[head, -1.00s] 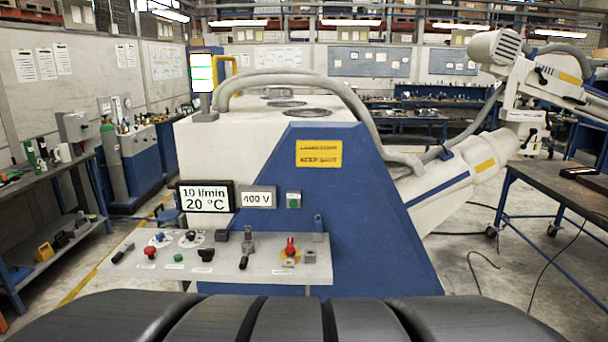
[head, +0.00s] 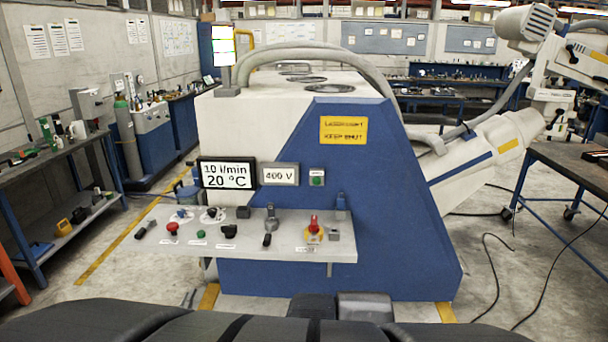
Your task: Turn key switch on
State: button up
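The control panel (head: 290,249) is a pale shelf on the front of a white and blue machine. It carries a red rotary switch (head: 314,225) on a yellow plate, with a small grey block (head: 334,234) beside it. A grey upright lever (head: 271,217), a red button (head: 172,228), a green button (head: 200,234) and small black controls (head: 229,231) are further left. I cannot tell which control is the key switch or how it is set; the labels are too small to read. My gripper is not in view.
Above the panel are a display (head: 228,173) reading 10 l/min and 20 °C, a 400 V display (head: 280,174) and a green button (head: 317,180). Workbenches stand left (head: 60,157) and right (head: 565,160). Cables (head: 495,262) lie on the floor at right.

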aim_at(271, 226)
jog(key=i+j+u, duration=0.45)
jog(key=i+j, duration=0.15)
jog(key=i, duration=0.35)
